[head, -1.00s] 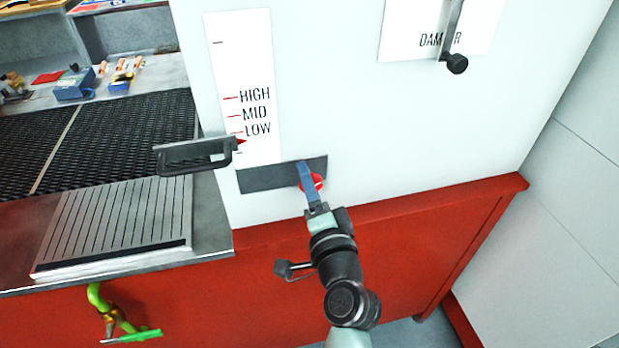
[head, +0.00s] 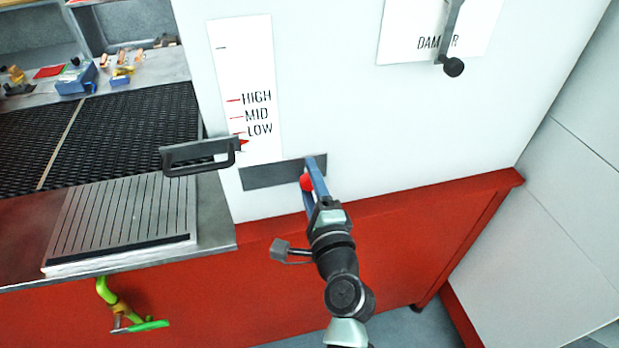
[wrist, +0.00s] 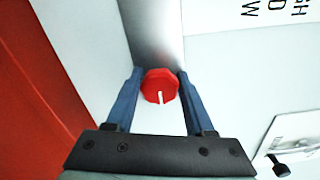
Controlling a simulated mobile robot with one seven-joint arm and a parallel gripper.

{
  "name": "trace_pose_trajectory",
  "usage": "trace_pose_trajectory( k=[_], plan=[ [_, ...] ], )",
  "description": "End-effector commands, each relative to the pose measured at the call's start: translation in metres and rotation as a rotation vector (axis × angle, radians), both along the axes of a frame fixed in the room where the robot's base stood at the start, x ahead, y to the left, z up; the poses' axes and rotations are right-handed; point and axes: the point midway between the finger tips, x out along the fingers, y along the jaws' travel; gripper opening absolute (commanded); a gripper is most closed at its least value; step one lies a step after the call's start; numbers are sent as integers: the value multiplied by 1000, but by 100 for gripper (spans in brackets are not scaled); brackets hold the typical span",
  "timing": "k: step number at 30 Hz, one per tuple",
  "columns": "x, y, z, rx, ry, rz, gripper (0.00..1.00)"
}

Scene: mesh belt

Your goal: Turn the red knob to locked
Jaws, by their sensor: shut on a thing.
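The red knob (wrist: 159,85) sits on a dark grey plate (head: 268,176) low on the white panel. It has a white pointer line, which runs toward the bottom of the wrist view. My gripper (wrist: 157,82) has its two blue fingers on either side of the knob, shut on it. In the head view my gripper (head: 312,182) reaches the plate, and its fingers partly cover the knob (head: 307,182). No locked marking is legible in either view.
A black handle (head: 200,155) sticks out left of the plate, below a HIGH, MID, LOW scale (head: 246,90). A damper lever (head: 453,66) hangs at the upper right. A red ledge (head: 400,195) runs below the panel. A green-handled valve (head: 125,312) is at the lower left.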

Motion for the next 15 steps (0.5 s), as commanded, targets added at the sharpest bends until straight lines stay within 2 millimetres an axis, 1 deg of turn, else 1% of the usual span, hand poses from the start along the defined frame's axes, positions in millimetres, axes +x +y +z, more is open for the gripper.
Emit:
trace_pose_trajectory(
  k=[10,11,15],
  plan=[
    [0,0,-1,8,3,0,0],
    [0,0,-1,8,3,0,55],
    [0,0,-1,7,3,0,81]
  ],
)
